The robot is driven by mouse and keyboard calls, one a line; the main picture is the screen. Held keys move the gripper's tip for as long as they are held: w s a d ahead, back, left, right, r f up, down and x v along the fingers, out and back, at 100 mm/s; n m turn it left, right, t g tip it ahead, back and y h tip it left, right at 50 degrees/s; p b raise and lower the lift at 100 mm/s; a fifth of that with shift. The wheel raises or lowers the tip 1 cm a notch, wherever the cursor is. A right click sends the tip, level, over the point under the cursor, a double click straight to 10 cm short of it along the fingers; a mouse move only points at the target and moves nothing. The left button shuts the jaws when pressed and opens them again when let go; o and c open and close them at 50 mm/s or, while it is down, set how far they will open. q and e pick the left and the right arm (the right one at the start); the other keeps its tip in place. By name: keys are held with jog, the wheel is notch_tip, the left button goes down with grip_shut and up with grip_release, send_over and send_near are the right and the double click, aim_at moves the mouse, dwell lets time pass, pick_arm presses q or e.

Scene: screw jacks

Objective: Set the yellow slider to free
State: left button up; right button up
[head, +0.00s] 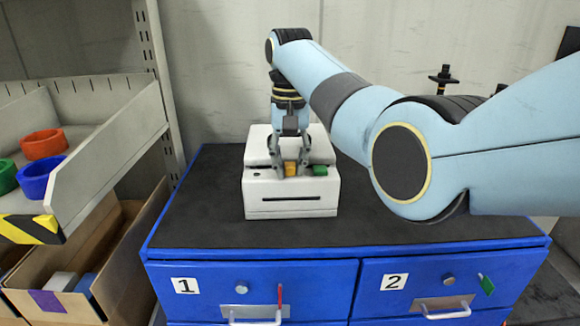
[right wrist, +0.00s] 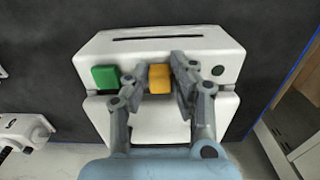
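The yellow slider (head: 290,168) is a small block on the front upper edge of a white box (head: 262,200) on the cabinet top. It also shows in the right wrist view (right wrist: 159,78), with a green block (right wrist: 105,77) to its left. In the head view the green block (head: 320,170) is to its right. My right gripper (head: 291,172) reaches down from above, with one finger on each side of the yellow slider. In the right wrist view my right gripper (right wrist: 158,68) looks open, with a small gap on the left and its right finger very close to the slider. My left gripper is not in view.
The box stands on the dark top (head: 400,232) of a blue cabinet with drawers marked 1 and 2. A grey shelf bin (head: 110,130) with coloured rings (head: 44,145) stands at the left. A black object (head: 443,78) is behind my right arm. The cabinet top around the box is mostly clear.

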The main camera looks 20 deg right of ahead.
aim_at(291, 166)
jog(key=o, duration=0.4)
jog(key=shift+d, duration=0.1)
jog(key=shift+o, duration=0.3)
jog(key=shift+r, duration=0.25)
notch_tip(291, 166, up, 7)
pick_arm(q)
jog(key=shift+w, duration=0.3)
